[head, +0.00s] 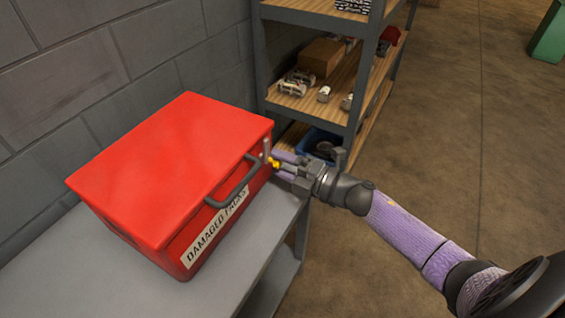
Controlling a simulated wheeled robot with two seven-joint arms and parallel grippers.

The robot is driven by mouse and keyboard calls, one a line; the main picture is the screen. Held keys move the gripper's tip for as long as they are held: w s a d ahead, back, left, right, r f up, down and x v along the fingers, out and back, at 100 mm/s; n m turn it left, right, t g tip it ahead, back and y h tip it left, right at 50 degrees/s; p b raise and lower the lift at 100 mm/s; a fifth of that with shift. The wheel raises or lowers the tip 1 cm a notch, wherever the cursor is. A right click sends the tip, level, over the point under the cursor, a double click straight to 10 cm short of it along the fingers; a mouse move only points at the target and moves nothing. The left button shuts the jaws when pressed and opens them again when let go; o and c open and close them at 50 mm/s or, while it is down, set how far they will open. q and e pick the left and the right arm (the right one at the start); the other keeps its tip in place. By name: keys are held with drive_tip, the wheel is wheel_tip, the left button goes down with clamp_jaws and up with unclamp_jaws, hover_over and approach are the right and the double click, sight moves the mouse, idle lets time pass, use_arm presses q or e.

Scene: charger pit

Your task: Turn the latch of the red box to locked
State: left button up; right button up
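The red box (165,165) stands on a grey bench, its lid down. A white label on its front reads "DAMAGED PACKS". A dark handle (233,190) is on the front face. The latch (267,150), a small grey upright piece with a yellow part beside it, sits at the right end of the front. My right gripper (279,166) is at the latch, its fingers pointing left toward the yellow part. Whether the fingers touch or hold the latch cannot be made out. My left gripper is out of view.
The grey bench (236,266) has bare surface in front of the box. A grey block wall (110,70) is behind it. A shelf unit (318,103) with several items and a blue bin stands behind my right gripper. Open floor lies to the right.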

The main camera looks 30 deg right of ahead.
drive_tip(key=shift+o, duration=0.4)
drive_tip(key=shift+s+d+r, duration=0.1)
drive_tip(key=shift+s+d, duration=0.1)
drive_tip(key=shift+s, duration=0.2)
use_arm(q)
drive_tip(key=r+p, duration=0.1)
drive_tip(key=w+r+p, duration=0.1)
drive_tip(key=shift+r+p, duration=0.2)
drive_tip(key=shift+p, duration=0.1)
use_arm(e)
drive_tip(key=v, duration=0.9)
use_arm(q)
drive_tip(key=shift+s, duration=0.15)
